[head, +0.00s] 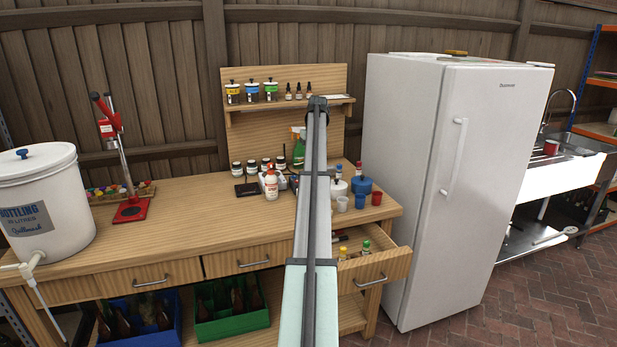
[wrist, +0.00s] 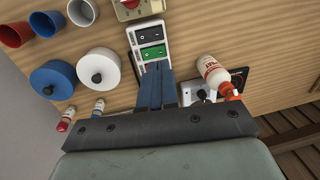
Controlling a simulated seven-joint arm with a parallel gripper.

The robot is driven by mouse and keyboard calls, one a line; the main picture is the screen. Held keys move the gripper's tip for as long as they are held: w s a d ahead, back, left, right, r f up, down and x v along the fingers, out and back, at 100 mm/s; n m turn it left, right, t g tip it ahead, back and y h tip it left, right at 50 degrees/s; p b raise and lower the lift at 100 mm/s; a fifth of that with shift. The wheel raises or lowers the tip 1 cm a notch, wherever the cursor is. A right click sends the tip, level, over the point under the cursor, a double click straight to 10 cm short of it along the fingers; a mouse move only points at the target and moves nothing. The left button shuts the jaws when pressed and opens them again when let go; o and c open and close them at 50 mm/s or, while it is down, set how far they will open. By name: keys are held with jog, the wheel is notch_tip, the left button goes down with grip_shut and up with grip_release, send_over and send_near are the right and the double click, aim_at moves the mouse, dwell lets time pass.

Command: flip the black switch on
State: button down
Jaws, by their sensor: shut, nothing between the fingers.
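A white switch strip (wrist: 134,41) lies on the wooden bench in the wrist view. The black switch (wrist: 148,34) is on it, with a green switch (wrist: 152,52) just nearer to my gripper and a red one mostly covered by my fingers. Which way the black switch is tipped is too small to tell. My gripper (wrist: 157,69) is shut and empty. Its fingertips show over the strip at the red switch, just short of the green one; whether they touch cannot be told. In the head view my arm hides the gripper and most of the strip.
A white bottle (wrist: 211,71) stands right of the strip, beside a dark flat device (wrist: 239,77). A white jar (wrist: 99,70), a blue jar (wrist: 52,78) and cups stand to the left. A box with a red knob (wrist: 131,4) is beyond. An open drawer (head: 384,268) juts out in front.

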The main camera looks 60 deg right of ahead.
jog(key=f, duration=0.9)
jog(key=w+a+f, duration=0.1)
jog(key=f, duration=0.3)
jog(key=shift+w+a+f, duration=0.1)
jog(key=shift+f, duration=0.1)
jog(key=shift+w+a+f, duration=0.1)
jog(key=shift+f, duration=0.1)
jog(key=shift+s+d+r, duration=0.3)
jog(key=shift+s+d, duration=0.25)
jog(key=shift+d, duration=0.05)
dwell(0.4)
notch_tip(320, 180, up, 14)
jog(key=w+a, duration=0.1)
dwell(0.4)
jog(key=shift+w+a, duration=0.1)
jog(key=shift+a, duration=0.05)
dwell(0.4)
